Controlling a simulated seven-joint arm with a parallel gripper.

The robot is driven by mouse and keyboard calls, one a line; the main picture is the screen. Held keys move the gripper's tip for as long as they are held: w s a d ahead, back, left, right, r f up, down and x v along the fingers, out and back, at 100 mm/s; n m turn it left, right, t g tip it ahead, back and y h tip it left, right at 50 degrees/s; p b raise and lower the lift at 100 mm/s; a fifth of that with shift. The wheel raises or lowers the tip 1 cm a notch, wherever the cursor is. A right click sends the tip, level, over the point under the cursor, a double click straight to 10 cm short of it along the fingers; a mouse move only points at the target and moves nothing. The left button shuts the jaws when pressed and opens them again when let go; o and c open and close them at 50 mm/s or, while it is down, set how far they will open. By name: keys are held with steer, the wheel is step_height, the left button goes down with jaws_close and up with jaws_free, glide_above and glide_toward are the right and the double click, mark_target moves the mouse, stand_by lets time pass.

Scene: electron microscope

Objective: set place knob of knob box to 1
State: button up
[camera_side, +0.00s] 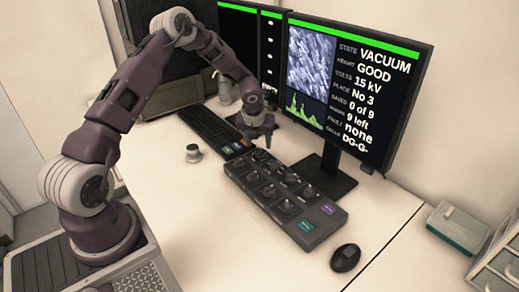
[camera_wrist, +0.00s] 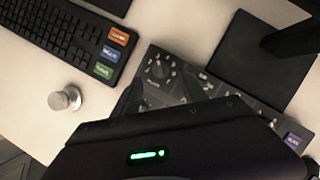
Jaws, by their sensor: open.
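The knob box (camera_side: 316,217) is a dark grey panel on the desk with several black knobs and coloured buttons at its near right end. I cannot read its labels well enough to say which knob is the place knob. The monitor (camera_side: 358,85) reads PLACE No 3. My gripper (camera_side: 259,143) is open and empty, pointing down above the far left end of the box, apart from it. In the wrist view the box (camera_wrist: 188,70) lies beyond the gripper; one knob (camera_wrist: 158,70) with marks around it shows clearly, and my gripper body hides other parts of the box.
A black keyboard (camera_side: 205,127) with coloured keys lies left of the box. A small round silver knob (camera_side: 193,153) stands alone on the desk. The monitor's stand (camera_side: 325,175) is close behind the box. A black mouse (camera_side: 345,257) lies at the right. The desk in front is clear.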

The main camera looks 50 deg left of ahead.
mark_target(261, 150)
steer(key=x, duration=0.5)
steer(key=shift+d, duration=0.1)
jaws_close()
steer(key=n+g+y, duration=0.1)
steer(key=n, duration=0.3)
steer(key=shift+w+d+r, duration=0.1)
steer(key=shift+w+d, duration=0.05)
steer(key=n+g, duration=0.1)
steer(key=n, duration=0.1)
steer(key=n+g, duration=0.1)
steer(key=n, duration=0.1)
steer(key=shift+w+n+y, duration=0.2)
steer(key=shift+n+y, duration=0.1)
steer(key=shift+n, duration=0.1)
steer(key=n, duration=0.2)
steer(key=n+g, duration=0.1)
steer(key=n, duration=0.1)
steer(key=shift+w+g, duration=0.15)
steer(key=shift+g, duration=0.15)
steer(key=shift+n+g+h, duration=0.4)
steer(key=shift+n+g, duration=0.2)
steer(key=shift+n, duration=0.9)
